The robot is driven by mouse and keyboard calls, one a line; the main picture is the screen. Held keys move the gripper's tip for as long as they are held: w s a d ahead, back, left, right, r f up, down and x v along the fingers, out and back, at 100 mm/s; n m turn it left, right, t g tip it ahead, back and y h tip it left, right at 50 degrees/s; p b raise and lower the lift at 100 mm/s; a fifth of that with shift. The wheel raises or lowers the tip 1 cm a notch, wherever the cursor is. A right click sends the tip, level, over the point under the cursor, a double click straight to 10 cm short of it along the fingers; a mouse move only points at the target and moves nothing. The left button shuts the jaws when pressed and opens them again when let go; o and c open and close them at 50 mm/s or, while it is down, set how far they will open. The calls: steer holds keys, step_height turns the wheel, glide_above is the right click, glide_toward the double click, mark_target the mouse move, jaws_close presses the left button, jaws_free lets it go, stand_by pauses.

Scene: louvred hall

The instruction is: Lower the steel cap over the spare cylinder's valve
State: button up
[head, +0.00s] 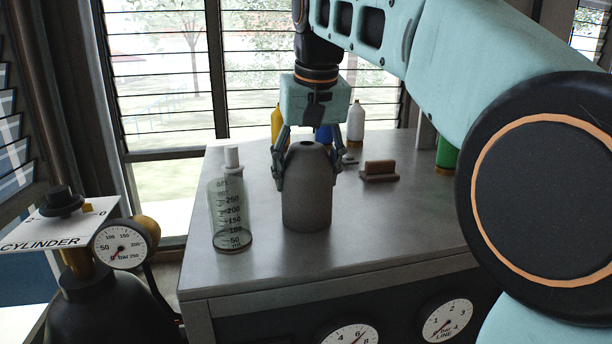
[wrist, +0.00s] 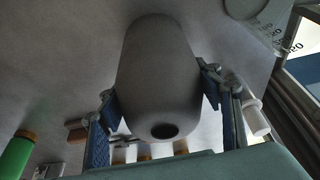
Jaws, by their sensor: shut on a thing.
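The steel cap (head: 307,200) is a grey dome-topped cylinder with a small dark hole in its top. It is upright at the bench top; I cannot tell whether its base touches. My gripper (head: 308,176) comes from above and is shut on the cap's upper sides, one finger on each side. In the wrist view the cap (wrist: 158,75) sits between both fingers, its hole towards the camera. A dark cylinder (head: 95,310) with a brass neck stands at the lower left, under a sign reading "CYLINDER". I cannot tell if it is the spare one; its valve is partly hidden.
A graduated glass bottle (head: 230,215) stands close left of the cap. A brown block (head: 380,170), a white bottle (head: 356,125), a yellow bottle (head: 276,122) and a green bottle (head: 446,155) stand behind. A pressure gauge (head: 122,243) sits by the cylinder. The bench's front right is clear.

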mark_target(308, 144)
steer(key=c, duration=1.1)
steer(key=shift+r, duration=0.1)
step_height(308, 144, up, 5)
steer(key=p, duration=0.5)
steer(key=shift+p, duration=0.3)
steer(key=shift+d, duration=0.1)
